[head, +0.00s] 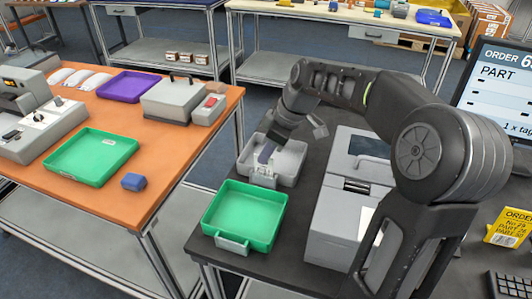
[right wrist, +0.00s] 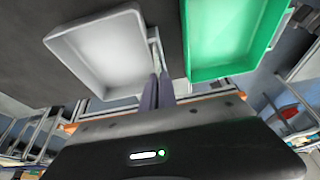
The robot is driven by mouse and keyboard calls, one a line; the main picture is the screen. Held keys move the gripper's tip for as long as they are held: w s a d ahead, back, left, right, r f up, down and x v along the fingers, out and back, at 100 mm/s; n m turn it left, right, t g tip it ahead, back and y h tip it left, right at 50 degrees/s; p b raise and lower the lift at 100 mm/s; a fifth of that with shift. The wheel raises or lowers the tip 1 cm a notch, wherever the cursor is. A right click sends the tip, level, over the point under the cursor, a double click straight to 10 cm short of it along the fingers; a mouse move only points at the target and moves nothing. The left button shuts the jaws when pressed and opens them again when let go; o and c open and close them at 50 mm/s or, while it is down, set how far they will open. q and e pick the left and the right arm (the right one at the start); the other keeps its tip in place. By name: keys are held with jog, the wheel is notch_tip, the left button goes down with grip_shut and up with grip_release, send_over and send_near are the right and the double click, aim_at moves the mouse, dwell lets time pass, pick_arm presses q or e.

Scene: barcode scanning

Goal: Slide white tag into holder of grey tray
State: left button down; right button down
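The grey tray (head: 291,157) stands on the dark table beyond the green tray, with its holder (head: 262,178) on the near wall. My right gripper (head: 266,155) points down at that near wall. In the right wrist view its two fingers (right wrist: 159,76) are close together at the wall of the grey tray (right wrist: 95,55). A thin whitish piece, seemingly the white tag (right wrist: 154,44), shows at the fingertips. The fingers look shut on it. Tag and holder overlap, so I cannot tell whether the tag is inside the holder. My left gripper is not in view.
The green tray (head: 240,211) stands close in front of the grey tray. A grey printer-like machine (head: 345,205) is to the right. An orange table (head: 105,202) at left holds another green tray (head: 92,157), a purple tray (head: 128,86) and a blue block (head: 133,182).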

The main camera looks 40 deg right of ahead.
jog(key=c, duration=2.1)
grip_release()
jog(key=o, duration=0.5)
jog(key=v, duration=0.7)
jog(key=shift+s+d+r, duration=0.1)
jog(key=shift+s+r, duration=0.1)
jog(key=shift+r, duration=0.15)
